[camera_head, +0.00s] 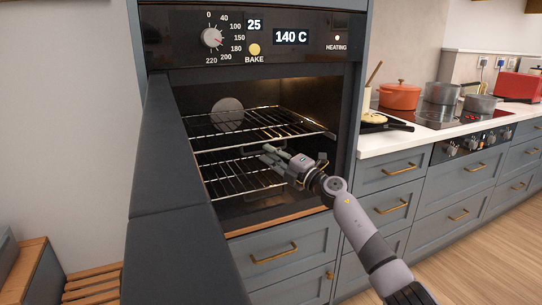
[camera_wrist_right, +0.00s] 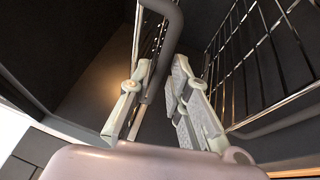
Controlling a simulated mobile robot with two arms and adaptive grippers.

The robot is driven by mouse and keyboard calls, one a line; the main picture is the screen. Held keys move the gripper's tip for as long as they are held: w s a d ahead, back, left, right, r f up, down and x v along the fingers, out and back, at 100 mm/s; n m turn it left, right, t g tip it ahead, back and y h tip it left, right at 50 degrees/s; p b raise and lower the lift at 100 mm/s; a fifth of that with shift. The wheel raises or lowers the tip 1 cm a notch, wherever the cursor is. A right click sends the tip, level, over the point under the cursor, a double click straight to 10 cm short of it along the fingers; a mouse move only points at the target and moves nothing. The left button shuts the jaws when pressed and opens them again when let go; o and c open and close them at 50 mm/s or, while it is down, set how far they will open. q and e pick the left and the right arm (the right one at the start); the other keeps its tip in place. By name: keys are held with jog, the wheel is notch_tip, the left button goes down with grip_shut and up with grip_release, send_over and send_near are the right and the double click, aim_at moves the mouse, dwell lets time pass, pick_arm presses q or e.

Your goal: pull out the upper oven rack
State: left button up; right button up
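The upper oven rack (camera_head: 268,131) is a wire rack inside the open oven in the head view, with its front edge near the oven's mouth. My right gripper (camera_head: 272,155) is at the front of this rack, just below its front edge. In the right wrist view, its two fingers (camera_wrist_right: 160,88) lie close on both sides of a dark curved bar (camera_wrist_right: 170,32), which looks like the rack's handle. They appear shut on it, though the contact is partly hidden. My left gripper is not in view.
The lower rack (camera_head: 232,181) lies below and also shows in the right wrist view (camera_wrist_right: 272,45). A dark panel (camera_head: 170,170) stands along the left of the oven. A counter (camera_head: 385,143) with a red pot (camera_head: 399,97) and a pan is to the right.

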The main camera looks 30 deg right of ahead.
grip_shut()
dwell(0.6)
